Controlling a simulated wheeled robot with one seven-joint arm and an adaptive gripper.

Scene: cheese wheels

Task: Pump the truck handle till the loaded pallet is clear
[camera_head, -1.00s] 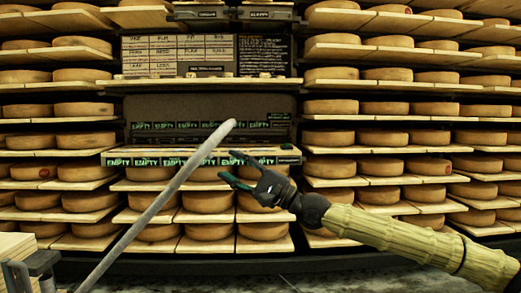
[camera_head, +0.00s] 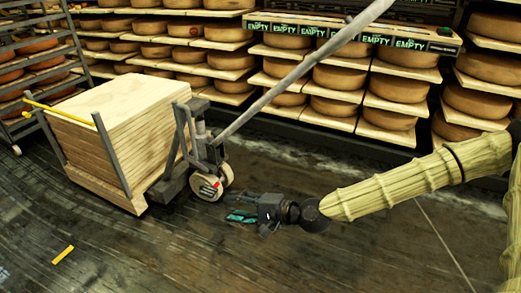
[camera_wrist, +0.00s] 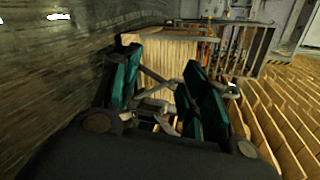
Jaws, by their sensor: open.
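The pallet truck (camera_head: 207,150) stands left of centre in the head view, with a pale stack of boards (camera_head: 120,115) on its load side. Its long grey handle (camera_head: 290,80) slants from the truck up to the right and leaves the top of the picture. My gripper (camera_head: 237,207) is open and empty, low in the picture beside the truck's wheels, apart from the handle's shaft. In the wrist view my teal fingers (camera_wrist: 160,62) are spread, with truck parts (camera_wrist: 158,100) and the boards (camera_wrist: 165,55) seen between them. I cannot tell whether the load is off the floor.
Shelves of cheese wheels (camera_head: 335,78) line the back, with green EMPTY labels along one board. A metal rack (camera_head: 75,60) with cheeses stands at the left. Dark wooden floor (camera_head: 180,250) is clear in front; a yellow strip (camera_head: 62,254) lies on it.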

